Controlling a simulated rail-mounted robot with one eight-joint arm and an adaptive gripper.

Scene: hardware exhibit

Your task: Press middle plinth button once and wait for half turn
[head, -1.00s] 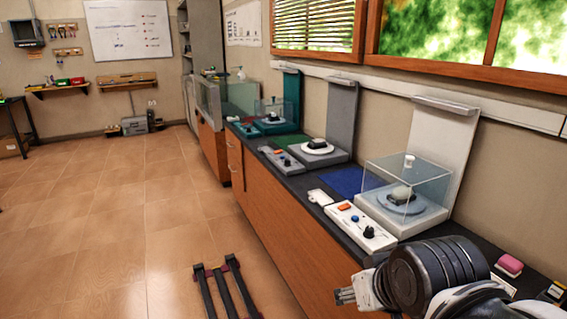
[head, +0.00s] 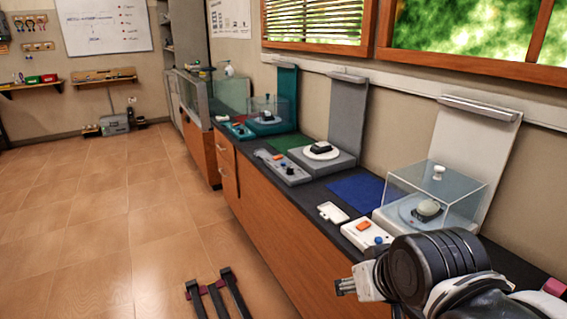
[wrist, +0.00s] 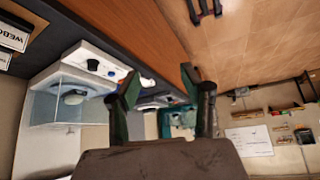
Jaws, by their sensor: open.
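The middle plinth (head: 341,162) is grey, with a round white turntable (head: 334,153) bearing a small dark object (head: 321,147). My gripper (head: 345,287) is at the lower right in the head view, in front of the counter's near end and well short of the middle panel. In the wrist view my gripper (wrist: 158,82) has its two fingers apart and nothing between them. The middle panel is small and partly hidden there.
The near white plinth (head: 384,217) has a clear cover (head: 440,190) and its own panel (head: 350,233), partly behind my arm. A teal plinth (head: 268,125) stands farther off. A blue mat (head: 355,190) and a white card (head: 332,212) lie on the counter.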

